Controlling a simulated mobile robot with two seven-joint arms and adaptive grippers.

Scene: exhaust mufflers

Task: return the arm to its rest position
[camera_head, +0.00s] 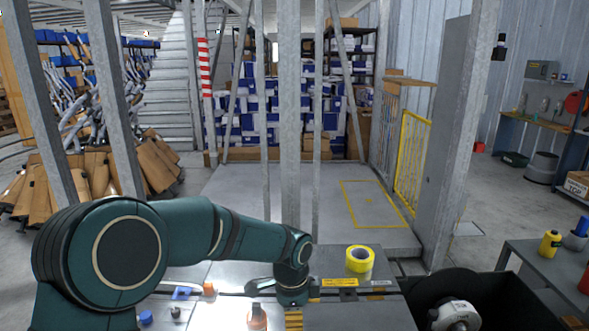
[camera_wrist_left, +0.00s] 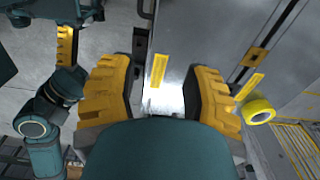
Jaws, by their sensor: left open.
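My left arm (camera_head: 185,230) is dark teal and reaches from the left across the front of the head view, its wrist low over the metal worktop (camera_head: 345,318). A yellow tape roll (camera_head: 359,260) lies on the worktop to the right of the wrist. It also shows in the left wrist view (camera_wrist_left: 258,110), right of the fingers and apart from them. My right gripper is not clearly in view.
Small blue and orange-topped items lie on the worktop below my arm. A black bin (camera_head: 510,292) with a white-and-dark object (camera_head: 455,316) stands at the right. Grey upright posts (camera_head: 290,130) rise beyond the worktop. A yellow-marked floor area (camera_head: 375,203) lies clear behind.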

